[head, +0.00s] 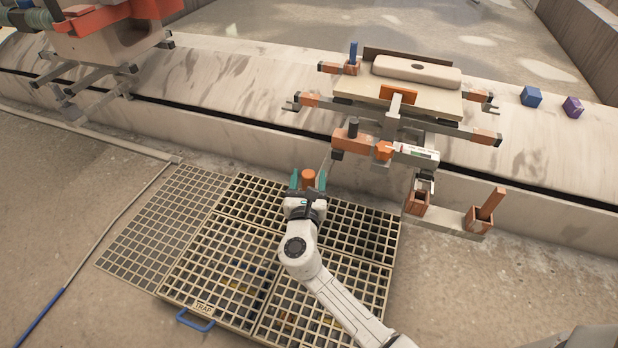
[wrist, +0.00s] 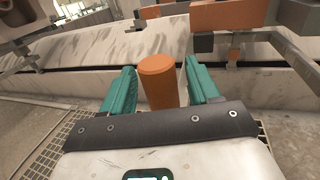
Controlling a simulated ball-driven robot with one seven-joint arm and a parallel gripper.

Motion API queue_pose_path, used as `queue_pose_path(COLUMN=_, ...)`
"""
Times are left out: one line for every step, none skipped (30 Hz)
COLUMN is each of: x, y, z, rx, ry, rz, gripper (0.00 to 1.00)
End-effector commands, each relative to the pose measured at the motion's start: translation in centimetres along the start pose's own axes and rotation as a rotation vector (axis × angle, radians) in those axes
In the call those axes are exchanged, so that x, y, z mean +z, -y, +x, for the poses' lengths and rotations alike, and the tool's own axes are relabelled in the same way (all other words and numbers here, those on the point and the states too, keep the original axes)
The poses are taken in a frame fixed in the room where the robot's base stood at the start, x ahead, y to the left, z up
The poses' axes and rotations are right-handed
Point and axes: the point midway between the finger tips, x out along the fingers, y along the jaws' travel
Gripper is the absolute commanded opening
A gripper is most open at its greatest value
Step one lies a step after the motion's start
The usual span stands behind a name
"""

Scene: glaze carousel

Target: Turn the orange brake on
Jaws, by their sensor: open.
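An orange cylinder (head: 308,179), which looks like the brake's grip, stands upright just in front of the carousel's hanging arm. A thin grey rod seems to run from near it up towards that arm. My gripper (head: 308,182) is at this cylinder, with one teal finger on each side. In the wrist view the orange cylinder (wrist: 159,84) rises between the two open fingers (wrist: 161,88), and its flat top shows. Its lower end is hidden behind the dark gripper plate. I cannot tell whether a finger touches it. An orange faceted knob (head: 384,150) sits on the carousel to the right.
Behind is a long stone ledge (head: 230,105) with a dark slot. The carousel's cushioned tray (head: 415,72) and jutting arms hang over it. A blue cube (head: 531,96) and purple cube (head: 573,107) lie on the ledge. Floor grating (head: 215,262) lies below my arm. Small boxes (head: 478,220) stand right.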

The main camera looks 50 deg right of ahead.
Motion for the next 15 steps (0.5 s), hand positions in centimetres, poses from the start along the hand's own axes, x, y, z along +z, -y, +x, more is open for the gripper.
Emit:
queue_pose_path(x=-0.1, y=0.0, z=0.7, rx=-0.001, ry=0.001, rz=0.001, gripper=0.60)
queue_pose_path(x=-0.1, y=0.0, z=0.9, rx=-0.001, ry=0.001, rz=0.001, gripper=0.60)
queue_pose_path(x=-0.1, y=0.0, z=1.2, rx=-0.001, ry=0.000, rz=0.000, gripper=0.60)
queue_pose_path(x=-0.1, y=0.0, z=1.4, rx=-0.001, ry=0.000, rz=0.000, gripper=0.60)
queue_pose_path(x=-0.1, y=0.0, z=1.5, rx=0.000, ry=-0.001, rz=0.000, gripper=0.60)
queue_pose_path(x=-0.1, y=0.0, z=1.7, rx=0.000, ry=-0.001, rz=0.000, gripper=0.60)
queue_pose_path(x=0.0, y=0.0, z=1.8, rx=0.000, ry=-0.001, rz=0.000, gripper=0.60)
queue_pose_path(x=0.0, y=0.0, z=1.8, rx=-0.001, ry=0.000, rz=0.000, gripper=0.60)
queue_pose_path(x=0.0, y=0.0, z=1.9, rx=0.000, ry=0.000, rz=0.000, gripper=0.60)
queue_pose_path(x=0.0, y=0.0, z=1.9, rx=0.000, ry=0.000, rz=0.001, gripper=0.60)
queue_pose_path(x=0.0, y=0.0, z=1.9, rx=0.000, ry=-0.001, rz=0.001, gripper=0.60)
queue_pose_path(x=0.0, y=0.0, z=1.9, rx=0.000, ry=0.000, rz=0.001, gripper=0.60)
queue_pose_path(x=0.0, y=0.0, z=1.9, rx=0.000, ry=-0.001, rz=0.001, gripper=0.60)
queue_pose_path(x=0.0, y=0.0, z=1.9, rx=0.000, ry=0.000, rz=0.001, gripper=0.60)
queue_pose_path(x=0.0, y=0.0, z=1.8, rx=0.000, ry=0.000, rz=0.001, gripper=0.60)
